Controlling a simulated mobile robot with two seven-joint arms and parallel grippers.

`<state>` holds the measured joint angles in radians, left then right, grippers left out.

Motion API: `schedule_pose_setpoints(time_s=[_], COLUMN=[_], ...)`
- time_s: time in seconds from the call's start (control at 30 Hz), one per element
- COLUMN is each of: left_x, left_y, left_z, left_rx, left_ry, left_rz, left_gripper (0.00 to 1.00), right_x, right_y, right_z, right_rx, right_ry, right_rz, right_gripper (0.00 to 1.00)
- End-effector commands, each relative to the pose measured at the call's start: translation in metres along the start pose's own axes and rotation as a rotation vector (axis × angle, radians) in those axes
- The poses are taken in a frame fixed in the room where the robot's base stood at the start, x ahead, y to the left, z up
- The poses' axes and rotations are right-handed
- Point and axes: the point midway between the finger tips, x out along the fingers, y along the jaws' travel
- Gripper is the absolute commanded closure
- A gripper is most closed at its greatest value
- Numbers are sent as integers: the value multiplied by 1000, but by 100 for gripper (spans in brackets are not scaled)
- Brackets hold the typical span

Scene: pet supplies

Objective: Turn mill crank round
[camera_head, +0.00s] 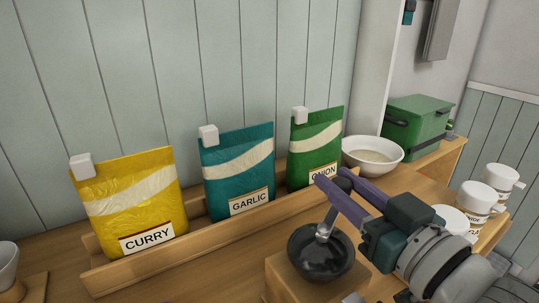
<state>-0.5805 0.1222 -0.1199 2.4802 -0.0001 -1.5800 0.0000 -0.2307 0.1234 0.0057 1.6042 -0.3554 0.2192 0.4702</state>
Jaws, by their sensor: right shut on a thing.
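The mill stands at the lower middle, a dark round bowl (318,262) on a wooden block (287,280). Its grey metal crank arm (325,230) rises from the bowl's middle towards the upper right. My right gripper (336,184) reaches in from the lower right, its two purple fingers over the mill's far right side. It is shut on the crank's black knob (346,175), which shows partly between the fingertips. The fingers hide part of the crank. My left gripper is not in view.
A wooden rack (190,262) behind the mill holds curry (137,205), garlic (238,172) and onion (317,150) packets. A white bowl (373,156) stands behind my gripper. White labelled containers (474,197) stand at right, a green box (417,120) farther back.

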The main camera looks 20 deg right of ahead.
Motion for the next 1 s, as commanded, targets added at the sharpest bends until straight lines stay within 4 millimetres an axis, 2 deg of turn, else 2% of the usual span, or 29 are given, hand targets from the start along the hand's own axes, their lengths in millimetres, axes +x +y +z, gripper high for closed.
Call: schedule_pose_setpoints(time_s=[0.3,0.83,0.87,1.0], left_x=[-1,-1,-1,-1], left_y=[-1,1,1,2], left_z=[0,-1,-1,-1], left_rx=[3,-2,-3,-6], left_ry=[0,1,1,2], left_rz=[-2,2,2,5], left_gripper=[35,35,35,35], right_x=[-7,-8,-8,-8], right_y=[4,5,5,5], right_z=[0,0,0,0], right_rx=[2,-2,-2,-2], right_ry=[2,3,3,3], right_rz=[132,157,157,156], right_gripper=[100,100,64,48])
